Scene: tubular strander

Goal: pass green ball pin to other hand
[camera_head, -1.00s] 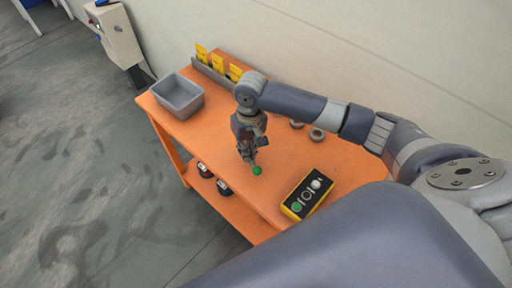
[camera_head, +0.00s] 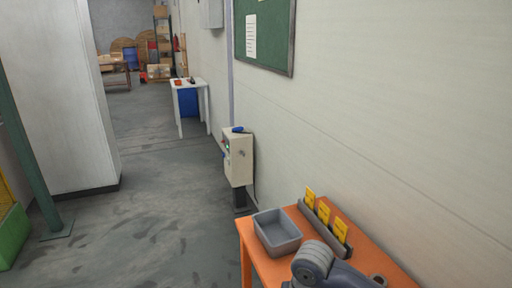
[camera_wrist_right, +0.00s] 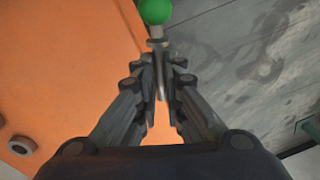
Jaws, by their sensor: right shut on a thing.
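The green ball pin (camera_wrist_right: 155,12) shows in the right wrist view, its green ball at the top and its grey shaft running down between my fingers. My right gripper (camera_wrist_right: 160,75) is shut on the shaft, with the ball sticking out past the fingertips. Below it are the orange table's edge and the grey floor. In the head view only part of my right arm shows at the bottom, above the orange table (camera_head: 261,272); the right gripper and the pin are out of that view. My left gripper is in neither view.
A grey bin (camera_head: 277,232) stands at the table's left end, beside a holder with yellow cards (camera_head: 325,213). A beige control box (camera_head: 238,160) stands by the wall. Open floor (camera_head: 165,215) lies left of the table. A white cabinet (camera_head: 60,95) and green post (camera_head: 28,150) stand farther left.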

